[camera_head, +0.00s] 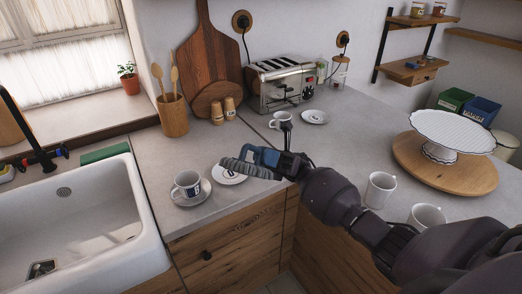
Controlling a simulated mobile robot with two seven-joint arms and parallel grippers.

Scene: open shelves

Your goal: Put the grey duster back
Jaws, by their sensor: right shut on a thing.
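My right gripper (264,160) reaches in from the lower right and is shut on the grey duster (238,167). The duster's ribbed grey head points left from the jaws, above the counter near its front edge and over a saucer (229,176). Part of the duster is hidden by the gripper. I cannot tell whether the duster touches the saucer. My left gripper is not in view.
A cup (188,184) on a saucer stands left of the duster. Behind are a toaster (281,83), another cup (281,119) and a utensil holder (173,116). A cake stand (452,132), white mugs (380,189) and wall shelves (411,70) are right. A sink (80,215) is left.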

